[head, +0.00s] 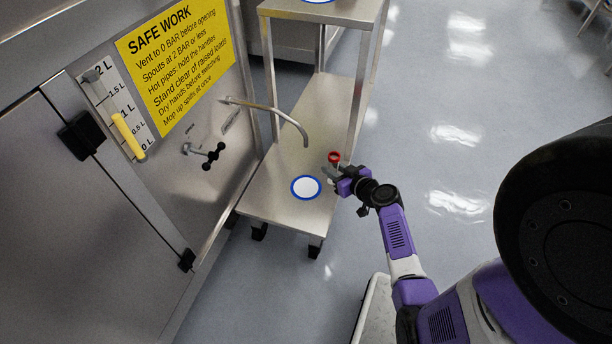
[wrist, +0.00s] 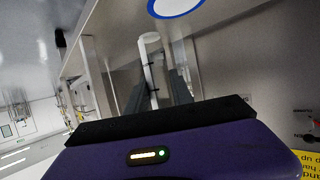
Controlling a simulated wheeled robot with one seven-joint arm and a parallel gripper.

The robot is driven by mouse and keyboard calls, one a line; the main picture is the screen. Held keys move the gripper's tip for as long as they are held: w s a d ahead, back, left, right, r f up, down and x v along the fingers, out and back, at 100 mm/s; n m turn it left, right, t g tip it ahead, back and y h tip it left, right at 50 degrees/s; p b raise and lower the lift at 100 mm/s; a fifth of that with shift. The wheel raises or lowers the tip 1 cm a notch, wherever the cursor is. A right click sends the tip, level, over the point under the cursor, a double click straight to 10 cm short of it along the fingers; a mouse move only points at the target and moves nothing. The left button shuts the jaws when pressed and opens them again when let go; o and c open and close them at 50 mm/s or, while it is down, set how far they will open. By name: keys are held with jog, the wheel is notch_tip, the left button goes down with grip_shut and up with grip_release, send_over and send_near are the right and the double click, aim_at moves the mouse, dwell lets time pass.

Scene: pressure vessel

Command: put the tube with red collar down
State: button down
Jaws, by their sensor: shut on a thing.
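The tube with red collar shows its red collar (head: 334,157) in the head view, just above the fingers of my gripper (head: 332,172). In the wrist view a pale tube (wrist: 149,58) stands between the two dark fingers of my gripper (wrist: 158,88), and the gripper is shut on it. The collar does not show in the wrist view. The gripper is over the right edge of the cart's lower shelf, to the right of a white disc with a blue ring (head: 306,187). Part of this ring shows in the wrist view (wrist: 175,6). I cannot tell whether the tube touches the shelf.
A bent spout (head: 280,111) reaches from the vessel wall over the steel cart shelf (head: 270,207). A black-knobbed valve (head: 212,155) and a yellow sign (head: 172,58) are on the wall. The cart's posts and upper shelf (head: 350,12) stand behind. Open floor lies right.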

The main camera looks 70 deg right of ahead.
jog(key=w, duration=0.8)
jog(key=f+b, duration=0.1)
jog(key=f, duration=0.1)
jog(key=f+b, duration=0.1)
jog(key=f, duration=0.1)
jog(key=f+b, duration=0.1)
jog(key=f, duration=0.1)
jog(key=shift+w+a+f, duration=0.3)
jog(key=shift+w+f, duration=0.2)
jog(key=shift+w, duration=0.05)
jog(key=shift+f+b, duration=0.2)
jog(key=shift+b, duration=0.15)
jog(key=c, duration=1.1)
grip_release()
jog(key=shift+r, duration=0.2)
